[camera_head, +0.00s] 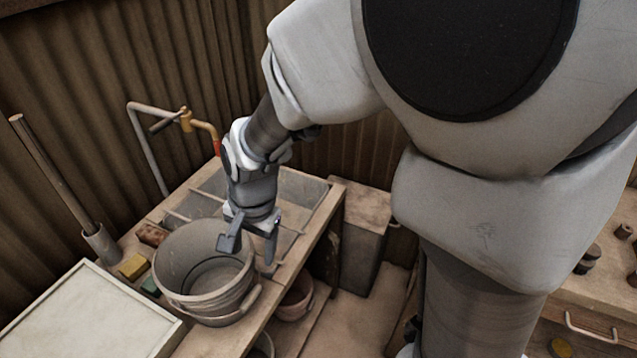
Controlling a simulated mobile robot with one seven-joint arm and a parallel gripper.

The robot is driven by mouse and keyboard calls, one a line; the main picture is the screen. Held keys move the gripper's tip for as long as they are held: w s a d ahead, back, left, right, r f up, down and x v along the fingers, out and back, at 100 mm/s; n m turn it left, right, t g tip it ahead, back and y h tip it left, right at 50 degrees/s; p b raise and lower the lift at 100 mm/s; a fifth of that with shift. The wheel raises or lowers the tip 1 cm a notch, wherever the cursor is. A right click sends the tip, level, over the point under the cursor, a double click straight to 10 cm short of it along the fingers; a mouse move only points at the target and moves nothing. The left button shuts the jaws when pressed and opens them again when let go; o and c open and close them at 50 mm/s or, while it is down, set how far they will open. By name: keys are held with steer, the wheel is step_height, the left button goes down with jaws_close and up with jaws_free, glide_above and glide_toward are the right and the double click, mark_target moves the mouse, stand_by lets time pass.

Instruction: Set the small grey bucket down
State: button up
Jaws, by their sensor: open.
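The small grey bucket (172,262) stands upright on the wooden bench at the left, beside the sink basin. It looks empty inside, and a handle shows at its lower right side. My gripper (250,250) is above the bucket's right rim, fingers pointing down and spread. One finger is over the bucket's opening and the other is outside the rim, to the right. I cannot tell whether either finger touches the rim. The jaws are open and hold nothing.
The sink basin (300,187) lies behind my gripper, with a tap (186,120) at its back left. A yellow sponge (133,266) and a pale tray (85,318) are left of the bucket. A pot (296,300) sits lower, right of the bench edge.

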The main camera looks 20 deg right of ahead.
steer(key=s+d+r+n+t, duration=0.2)
steer(key=s+d+r+n, duration=0.1)
steer(key=s+d+r, duration=0.2)
steer(key=s+d+r+n+t+h, duration=0.1)
steer(key=s+d+r+n, duration=0.3)
steer(key=d+r, duration=0.5)
steer(key=shift+s+d+r+t, duration=0.4)
steer(key=shift+s+r+t, duration=0.25)
steer(key=shift+s, duration=0.25)
